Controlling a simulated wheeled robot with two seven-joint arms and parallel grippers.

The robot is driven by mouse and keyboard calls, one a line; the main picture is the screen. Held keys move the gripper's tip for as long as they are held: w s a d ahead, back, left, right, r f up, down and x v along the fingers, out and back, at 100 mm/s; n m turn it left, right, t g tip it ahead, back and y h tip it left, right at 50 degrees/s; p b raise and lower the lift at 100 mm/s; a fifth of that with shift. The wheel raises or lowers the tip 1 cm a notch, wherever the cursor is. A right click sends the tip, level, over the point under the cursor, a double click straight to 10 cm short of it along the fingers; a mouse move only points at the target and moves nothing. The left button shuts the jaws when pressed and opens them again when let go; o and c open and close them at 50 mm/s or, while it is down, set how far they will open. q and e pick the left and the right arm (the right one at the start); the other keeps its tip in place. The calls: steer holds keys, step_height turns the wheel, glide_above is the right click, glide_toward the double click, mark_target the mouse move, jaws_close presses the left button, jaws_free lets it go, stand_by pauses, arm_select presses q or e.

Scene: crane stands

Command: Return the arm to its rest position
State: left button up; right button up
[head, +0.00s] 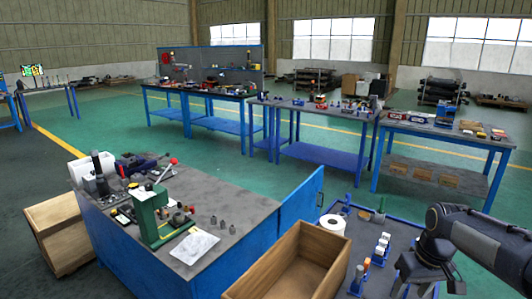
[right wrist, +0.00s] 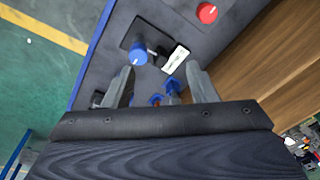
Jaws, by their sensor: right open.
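My right arm (head: 480,240) comes in from the right in the head view. Its gripper (head: 415,286) hangs low over the right end of the dark worktop (head: 400,232), partly cut off by the bottom edge. In the right wrist view the two fingers of my right gripper (right wrist: 160,75) stand apart with no object clamped between them. Beyond them are a blue round-topped piece (right wrist: 138,53), a white label-like plate (right wrist: 176,58) and small blue parts (right wrist: 172,88). Contact with these cannot be told. My left gripper is out of view.
A wooden box (head: 270,272) stands left of the gripper, with a white roll (head: 333,224) behind it. Blue-and-white stands (head: 383,243) are close to the gripper. A red round piece (right wrist: 207,12) lies farther off. A green press (head: 147,215) stands on the left bench. Open floor lies behind.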

steer(key=s+a+r+m+t+y, duration=0.1)
steer(key=s+a+t+y, duration=0.2)
steer(key=s+a, duration=1.3)
steer(key=s+t, duration=0.1)
steer(key=s, duration=0.3)
steer(key=shift+s+r+m+p, duration=0.15)
steer(key=shift+r+m+p, duration=0.15)
steer(key=shift+r+p, duration=0.05)
steer(key=shift+a, duration=0.1)
stand_by(0.4)
